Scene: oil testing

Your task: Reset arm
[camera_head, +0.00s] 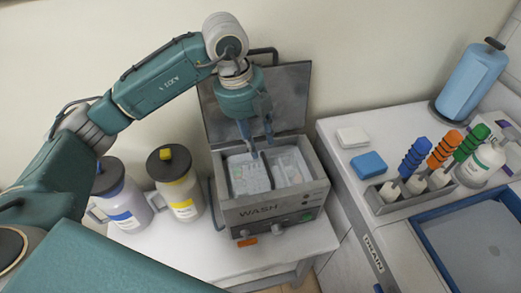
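My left gripper (254,141) points down over the wash machine (268,208), at the back of its left basket (248,177). Its fingers look close together, but the view is too small to tell whether they are open or shut. The machine's dark lid (289,95) stands open behind it. The right basket (290,168) sits beside the left one in the machine. My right gripper is out of view.
Two jugs, one with a blue label (121,198) and one yellow (178,187), stand left of the machine. On the right counter are a white block (352,137), a blue sponge (369,165), several colored-handled brushes (441,150), a paper roll (470,82) and a blue-rimmed sink (425,250).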

